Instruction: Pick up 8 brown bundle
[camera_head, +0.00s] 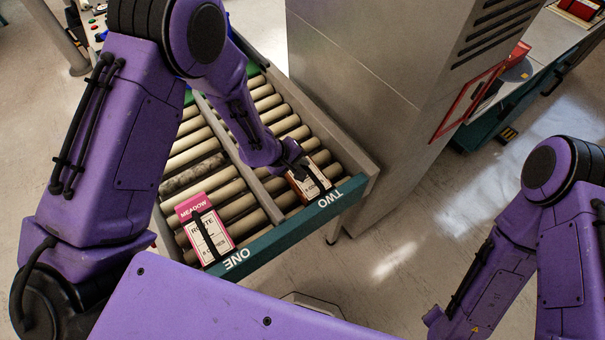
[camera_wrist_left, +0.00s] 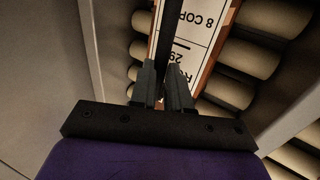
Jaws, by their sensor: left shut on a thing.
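The brown bundle (camera_head: 312,187), a flat pack with a white label and a black strap, is at the front end of the lane marked TWO. My left gripper (camera_head: 296,170) reaches down over its back part and hides some of it. In the left wrist view, the brown-edged bundle (camera_wrist_left: 206,38) shows a label with "8 COP" and a black strap. The left fingers (camera_wrist_left: 165,85) are shut on the bundle at its strap. Whether it is clear of the rollers I cannot tell. My right gripper is not visible; only its arm shows at the right.
A pink "MEADOW" bundle (camera_head: 205,229) with a black strap lies in lane ONE. A grey divider (camera_head: 243,172) separates the lanes. A teal end rail (camera_head: 290,226) closes the front. A tall grey cabinet (camera_head: 375,80) stands close to the right. Open floor lies right of the conveyor.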

